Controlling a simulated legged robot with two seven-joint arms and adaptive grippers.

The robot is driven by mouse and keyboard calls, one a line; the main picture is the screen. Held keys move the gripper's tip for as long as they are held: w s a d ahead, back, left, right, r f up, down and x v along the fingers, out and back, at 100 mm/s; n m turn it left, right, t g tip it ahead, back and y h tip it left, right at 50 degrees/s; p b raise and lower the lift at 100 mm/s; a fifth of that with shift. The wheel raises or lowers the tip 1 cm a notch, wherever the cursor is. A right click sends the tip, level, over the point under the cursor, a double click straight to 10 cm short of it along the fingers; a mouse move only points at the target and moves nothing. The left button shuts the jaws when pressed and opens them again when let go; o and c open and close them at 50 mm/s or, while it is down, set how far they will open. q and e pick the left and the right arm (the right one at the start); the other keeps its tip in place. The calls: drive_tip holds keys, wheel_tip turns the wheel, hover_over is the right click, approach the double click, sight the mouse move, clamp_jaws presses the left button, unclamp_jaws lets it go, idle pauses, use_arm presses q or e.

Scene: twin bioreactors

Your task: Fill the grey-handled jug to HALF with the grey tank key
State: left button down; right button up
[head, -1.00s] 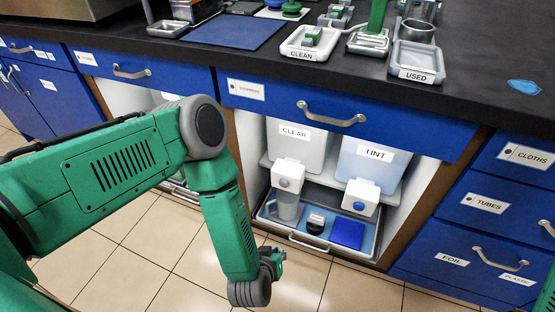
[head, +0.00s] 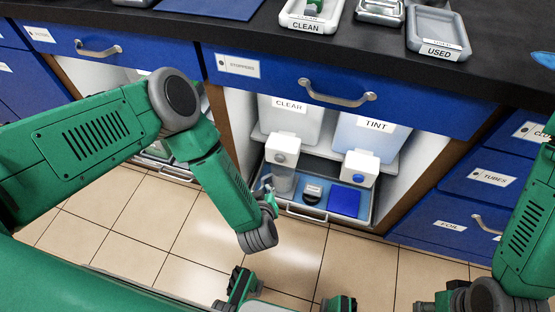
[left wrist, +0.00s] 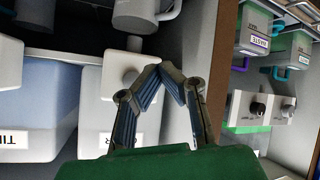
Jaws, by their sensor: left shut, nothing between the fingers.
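The clear tank (head: 290,115) stands in the open bay under the counter. Its white tap block carries the grey key (head: 279,158). The grey translucent jug (head: 284,181) stands below that tap in the tray; its fill level cannot be told. A grey vessel, apparently this jug, shows at the top of the left wrist view (left wrist: 135,14). My left gripper (head: 268,194) is in front of the bay, just left of the jug in the head view. Its fingertips (left wrist: 171,72) meet, shut and empty, before the white tap block (left wrist: 122,65). My right gripper is at the bottom edge, mostly cut off.
The tint tank (head: 372,135) with a blue key (head: 358,178) is to the right. A drawer handle (head: 338,95) juts out above the bay. Floor in front is clear.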

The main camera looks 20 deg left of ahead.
sight(279, 159)
use_arm(q)
drive_tip(key=w+b, duration=0.1)
drive_tip(key=w, duration=0.1)
drive_tip(key=w+b, duration=0.1)
drive_tip(key=w, duration=0.2)
drive_tip(key=w+b, duration=0.1)
drive_tip(key=w, duration=0.1)
drive_tip(key=shift+w+d, duration=0.25)
drive_tip(key=shift+w, duration=0.15)
drive_tip(key=shift+d, duration=0.35)
use_arm(e)
drive_tip(key=f, duration=0.3)
drive_tip(key=shift+d+f, duration=0.35)
drive_tip(key=shift+d, duration=0.05)
use_arm(q)
drive_tip(key=shift+a, duration=0.2)
use_arm(e)
drive_tip(key=shift+a+r, duration=0.1)
drive_tip(key=shift+a, duration=0.15)
use_arm(q)
drive_tip(key=shift+d, duration=0.15)
use_arm(e)
drive_tip(key=shift+d, duration=0.15)
use_arm(q)
drive_tip(key=shift+r, duration=0.1)
